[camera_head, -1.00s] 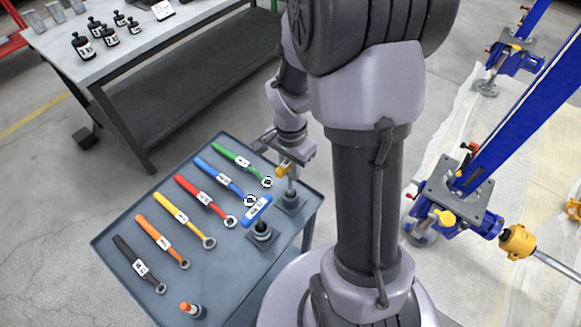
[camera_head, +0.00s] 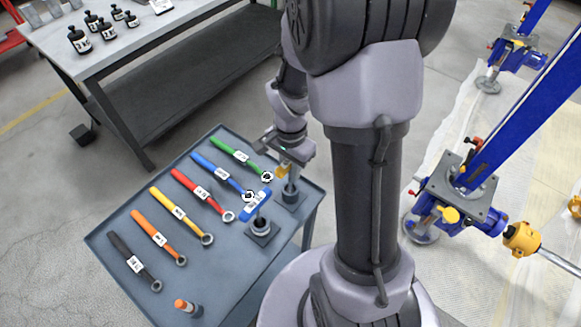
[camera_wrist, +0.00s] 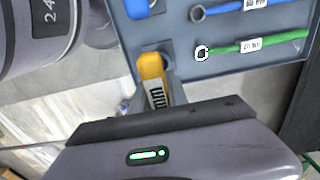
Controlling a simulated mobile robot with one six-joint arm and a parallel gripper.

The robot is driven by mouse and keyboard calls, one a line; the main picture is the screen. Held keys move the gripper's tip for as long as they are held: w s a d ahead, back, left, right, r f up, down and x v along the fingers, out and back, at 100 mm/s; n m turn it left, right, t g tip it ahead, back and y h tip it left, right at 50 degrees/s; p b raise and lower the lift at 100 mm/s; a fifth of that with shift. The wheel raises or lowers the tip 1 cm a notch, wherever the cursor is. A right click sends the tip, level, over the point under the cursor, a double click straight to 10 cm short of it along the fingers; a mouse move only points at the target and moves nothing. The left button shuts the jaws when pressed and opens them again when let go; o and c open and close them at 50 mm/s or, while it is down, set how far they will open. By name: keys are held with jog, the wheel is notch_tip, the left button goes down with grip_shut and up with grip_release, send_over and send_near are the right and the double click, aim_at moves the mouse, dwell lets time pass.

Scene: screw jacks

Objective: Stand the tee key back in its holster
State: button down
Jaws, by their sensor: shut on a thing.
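The yellow tee key (camera_head: 282,171) is in my gripper (camera_head: 285,160), over the right rear corner of the grey tray-top. Its yellow labelled handle (camera_wrist: 151,70) shows between the jaws in the wrist view. A dark holster (camera_head: 290,196) on a square base stands directly below it. The key's lower shaft is small and partly hidden, so I cannot tell how far it is inside the holster. A blue tee key (camera_head: 255,206) stands upright in a second holster (camera_head: 262,232) nearby; its blue handle (camera_wrist: 138,8) also shows at the top of the wrist view.
Several coloured ring-ended wrenches lie in a row on the tray-top (camera_head: 110,232); the green one (camera_head: 236,157) is closest to my gripper. An orange-capped marker-like item (camera_head: 186,306) stands at the front. A bench (camera_head: 110,55) with bottles is behind. Blue jack equipment (camera_head: 470,190) stands right.

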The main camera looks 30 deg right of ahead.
jog(key=shift+f+b, duration=0.8)
jog(key=shift+f, duration=0.25)
jog(key=c, duration=1.2)
grip_release()
jog(key=shift+r, duration=0.15)
notch_tip(320, 180, up, 17)
jog(key=p, duration=0.7)
jog(key=shift+p, duration=0.4)
jog(key=shift+r, duration=0.15)
